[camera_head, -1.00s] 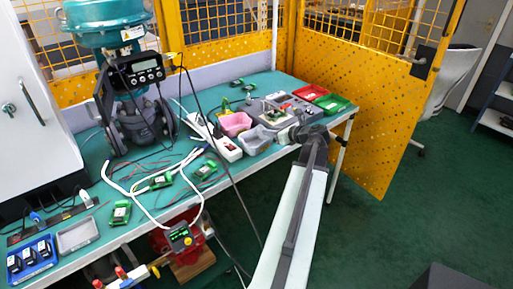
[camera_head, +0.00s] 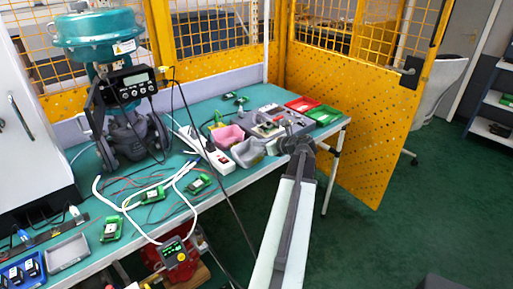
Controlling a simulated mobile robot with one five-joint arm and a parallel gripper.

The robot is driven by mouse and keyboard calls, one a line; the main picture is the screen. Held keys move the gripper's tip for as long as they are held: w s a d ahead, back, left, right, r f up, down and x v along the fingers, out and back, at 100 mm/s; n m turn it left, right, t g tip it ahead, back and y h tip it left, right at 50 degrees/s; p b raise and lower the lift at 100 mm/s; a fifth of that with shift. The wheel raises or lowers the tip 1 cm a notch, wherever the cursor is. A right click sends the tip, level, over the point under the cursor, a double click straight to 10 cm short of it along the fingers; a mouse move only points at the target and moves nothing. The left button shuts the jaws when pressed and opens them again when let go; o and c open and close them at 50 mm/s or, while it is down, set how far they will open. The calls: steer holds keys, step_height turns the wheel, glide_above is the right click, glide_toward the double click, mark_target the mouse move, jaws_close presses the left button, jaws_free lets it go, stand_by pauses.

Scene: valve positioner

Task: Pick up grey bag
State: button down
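No item is clearly recognisable as a bag. A small grey, open-topped, bin-like item (camera_head: 248,153) lies near the table's front edge, right of a pink one (camera_head: 228,136); it may be the grey bag. My gripper (camera_head: 293,126) is at the far end of my arm, just right of and behind the grey item, over or near the table's front edge. The gripper is small and dark, seen from behind, and its fingers cannot be made out. I see nothing clearly held in it. A larger grey tray (camera_head: 68,252) lies at the table's left front.
The teal table (camera_head: 95,215) carries a valve with a positioner (camera_head: 134,86), green circuit boards (camera_head: 112,229), cables, a white power strip (camera_head: 214,155), a red tray (camera_head: 301,104) and a green tray (camera_head: 323,116). A yellow mesh fence (camera_head: 350,130) stands behind and right.

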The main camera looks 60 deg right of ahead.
step_height(320, 180, up, 4)
steer(key=p, duration=0.3)
steer(key=shift+f, duration=0.25)
steer(key=s+d+r+p, duration=0.1)
steer(key=s, duration=1.5)
steer(key=shift+d, duration=0.2)
